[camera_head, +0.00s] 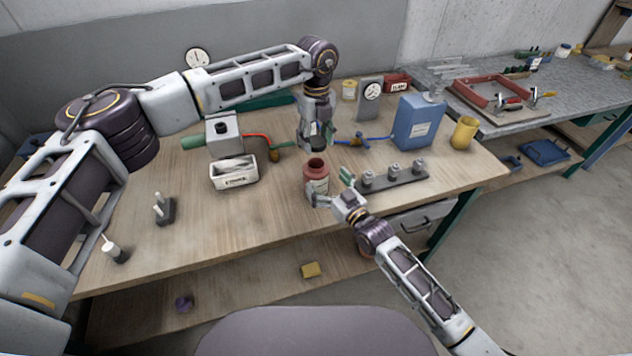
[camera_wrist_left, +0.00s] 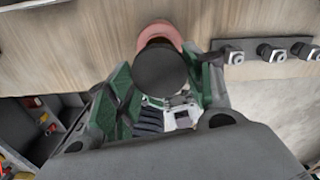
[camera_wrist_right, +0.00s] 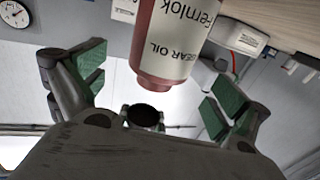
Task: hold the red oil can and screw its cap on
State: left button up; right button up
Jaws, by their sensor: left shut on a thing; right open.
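The red oil can (camera_head: 316,184) stands upright on the wooden bench with its neck open. It also shows in the right wrist view (camera_wrist_right: 174,40), inverted, with its label facing the camera. My left gripper (camera_head: 316,138) is shut on the dark round cap (camera_wrist_left: 160,72) and holds it just above the can's mouth. In the left wrist view the cap covers most of the can (camera_wrist_left: 158,34). My right gripper (camera_head: 332,188) is open, with its green-padded fingers (camera_wrist_right: 155,88) on either side of the can and a gap to each side.
A black strip with several metal posts (camera_head: 394,176) lies right of the can. A white labelled bin (camera_head: 233,174) is to the left. A blue can (camera_head: 417,122) and a yellow cup (camera_head: 464,132) stand at the right.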

aim_at(316, 164)
jog(key=shift+x, duration=3.1)
jog(key=shift+c, duration=0.2)
jog(key=c, duration=1.5)
pick_arm(q)
jog(key=shift+f, duration=2.5)
pick_arm(e)
jog(key=shift+c, duration=0.2)
pick_arm(q)
jog(key=shift+f, duration=0.1)
jog(key=shift+f, duration=0.75)
jog(key=shift+f, duration=0.6)
